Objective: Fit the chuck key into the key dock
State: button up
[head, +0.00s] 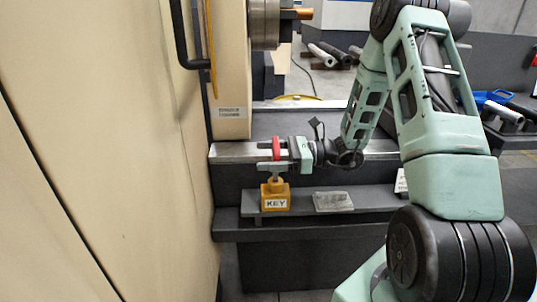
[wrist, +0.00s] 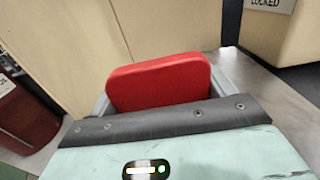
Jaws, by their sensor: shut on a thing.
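The chuck key has a red handle (head: 276,147), held upright at the end of my arm in the head view. My gripper (head: 274,157) comes in from the right and is shut on this handle. A grey shank points down below the gripper, over the yellow key dock (head: 275,204) labelled KEY. The shank's lower end meets the top of the dock in this view; I cannot tell how deep it sits. In the wrist view the red handle (wrist: 160,82) fills the space between grey fingers, and the shank and dock are hidden.
The dock stands on a dark grey shelf (head: 378,198) beside a small grey plate (head: 333,202). A metal rail (head: 232,152) runs behind. A large beige panel (head: 100,130) closes off the left. A machine chuck (head: 264,22) is above. A dark red object (wrist: 25,115) shows at the wrist view's left.

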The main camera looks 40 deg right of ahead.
jog(key=shift+f+b, duration=0.65)
jog(key=shift+f, duration=0.7)
jog(key=o, duration=1.1)
jog(key=v, duration=1.7)
jog(key=shift+s+d, duration=0.15)
jog(key=shift+s, duration=0.05)
